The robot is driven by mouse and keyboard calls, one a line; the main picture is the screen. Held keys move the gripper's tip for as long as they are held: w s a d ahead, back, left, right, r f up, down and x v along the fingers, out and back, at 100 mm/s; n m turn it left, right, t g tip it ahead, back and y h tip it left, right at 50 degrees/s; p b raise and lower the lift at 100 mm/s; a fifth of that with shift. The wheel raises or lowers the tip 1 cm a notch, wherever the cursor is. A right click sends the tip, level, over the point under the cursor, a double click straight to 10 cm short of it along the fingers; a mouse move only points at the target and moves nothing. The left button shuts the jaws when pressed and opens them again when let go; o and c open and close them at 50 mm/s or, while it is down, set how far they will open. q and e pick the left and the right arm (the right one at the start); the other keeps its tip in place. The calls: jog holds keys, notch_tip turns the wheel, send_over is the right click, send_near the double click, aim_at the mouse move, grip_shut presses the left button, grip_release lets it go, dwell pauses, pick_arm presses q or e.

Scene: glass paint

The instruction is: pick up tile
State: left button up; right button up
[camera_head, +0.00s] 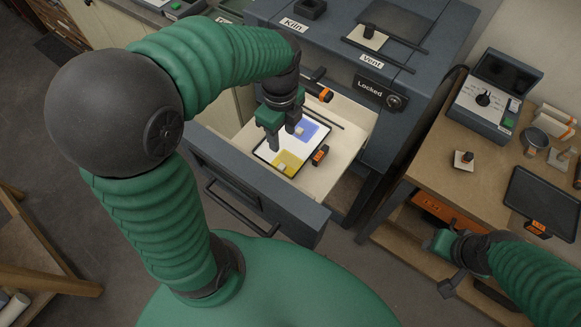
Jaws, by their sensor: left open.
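A white tile (303,149) with a blue patch, a yellow patch and a dark edge lies in the pulled-out drawer (345,133) below the kiln. Small pale blocks sit on the blue and yellow patches. My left gripper (285,137) is open, pointing down over the tile, and covers part of its far left side. I cannot tell whether its fingers touch the tile. My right gripper (444,265) is low at the right, in front of the wooden bench and away from the tile; its jaw opening is unclear.
The drawer's dark front (262,190) with its handle stands nearest me. A small orange-and-black piece (320,155) sits beside the tile. The kiln cabinet (330,50) rises behind. The wooden bench (425,150) at right holds a control box (487,100), cups and a black tray (540,200).

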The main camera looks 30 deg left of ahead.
pick_arm(q)
send_over(283, 166)
notch_tip(283, 166, down, 7)
jog(key=f, duration=0.1)
jog(key=a+f, duration=0.1)
jog(key=f, duration=0.1)
jog(key=a+f, duration=0.1)
jog(key=f, duration=0.2)
jog(key=d+f, duration=0.1)
jog(key=f, duration=0.1)
jog(key=d+f, duration=0.1)
jog(key=shift+s+d+f, duration=0.1)
jog(key=shift+d+f, duration=0.1)
jog(key=shift+d, duration=0.05)
jog(key=shift+f, duration=0.25)
jog(key=shift+a+f, duration=0.1)
jog(key=shift+a, duration=0.65)
jog(key=c, duration=0.7)
jog(key=shift+c, duration=1.1)
jog(key=shift+d, duration=0.55)
grip_shut()
jog(key=shift+r, duration=0.2)
pick_arm(e)
jog(key=shift+w+a, duration=0.45)
jog(key=shift+a, duration=0.05)
